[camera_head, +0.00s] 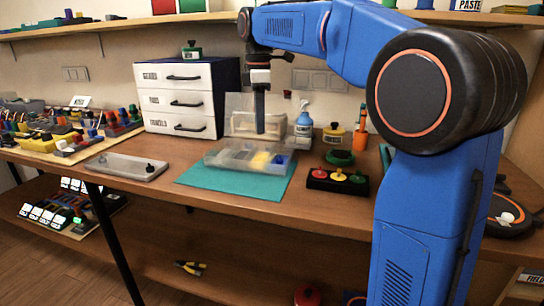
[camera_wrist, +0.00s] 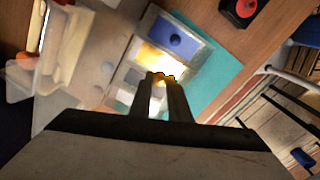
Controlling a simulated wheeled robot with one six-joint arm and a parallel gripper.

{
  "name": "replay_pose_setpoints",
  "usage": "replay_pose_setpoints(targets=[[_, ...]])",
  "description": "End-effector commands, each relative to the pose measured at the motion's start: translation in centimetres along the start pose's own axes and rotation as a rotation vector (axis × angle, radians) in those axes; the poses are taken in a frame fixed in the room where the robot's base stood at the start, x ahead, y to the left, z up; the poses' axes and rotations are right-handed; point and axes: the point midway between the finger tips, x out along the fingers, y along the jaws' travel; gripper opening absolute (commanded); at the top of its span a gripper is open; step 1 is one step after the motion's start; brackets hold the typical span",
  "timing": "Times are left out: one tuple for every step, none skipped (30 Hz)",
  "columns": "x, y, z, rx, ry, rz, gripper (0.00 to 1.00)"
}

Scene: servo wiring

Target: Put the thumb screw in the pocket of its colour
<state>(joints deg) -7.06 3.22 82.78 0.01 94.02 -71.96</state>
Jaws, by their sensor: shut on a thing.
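My gripper (camera_head: 260,132) points down over the clear sorting tray (camera_head: 214,160), which lies on a teal mat. In the wrist view my gripper (camera_wrist: 165,80) has its fingers close together, shut on a small thumb screw (camera_wrist: 163,76). It looks yellow with dark edges, but is mostly hidden by the fingers and glare. The tray has a yellow pocket (camera_head: 260,161) and a blue pocket (camera_head: 280,159) at its right end, with pale pockets to the left. In the wrist view the blue pocket (camera_wrist: 180,38) is beyond the fingertips, and the bright yellow pocket (camera_wrist: 150,56) is close to them.
A grey plate (camera_head: 126,167) with dark knobs lies left. Behind are a white drawer unit (camera_head: 178,100), a spray bottle (camera_head: 304,125) and a clear bin (camera_head: 240,122).

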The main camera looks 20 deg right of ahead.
Motion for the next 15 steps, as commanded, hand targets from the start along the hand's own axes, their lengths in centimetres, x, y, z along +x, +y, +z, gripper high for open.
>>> replay_pose_setpoints(targets=[[0.9,-0.1,0.0,0.000,0.000,-0.002,0.00],[1.4,-0.1,0.0,0.000,-0.001,-0.002,0.00],[2.1,-0.1,0.0,0.000,-0.001,-0.002,0.00],[2.5,-0.1,0.0,0.000,0.000,-0.001,0.00],[3.0,-0.1,0.0,0.000,0.000,-0.002,0.00],[3.5,-0.1,0.0,0.000,0.000,-0.001,0.00],[3.8,-0.1,0.0,0.000,0.000,0.000,0.00],[4.0,-0.1,0.0,0.000,0.000,0.000,0.00],[4.2,0.0,0.0,0.001,0.000,0.000,0.00],[4.4,0.0,0.0,0.001,0.000,0.000,0.00],[4.5,0.0,0.0,0.001,0.000,0.000,0.00],[4.7,0.0,0.0,0.001,0.000,0.000,0.00],[4.9,0.0,0.0,0.001,0.000,0.000,0.00],[5.2,0.0,0.0,0.001,0.000,0.000,0.00],[5.6,0.0,0.0,0.001,0.000,-0.001,0.00]])
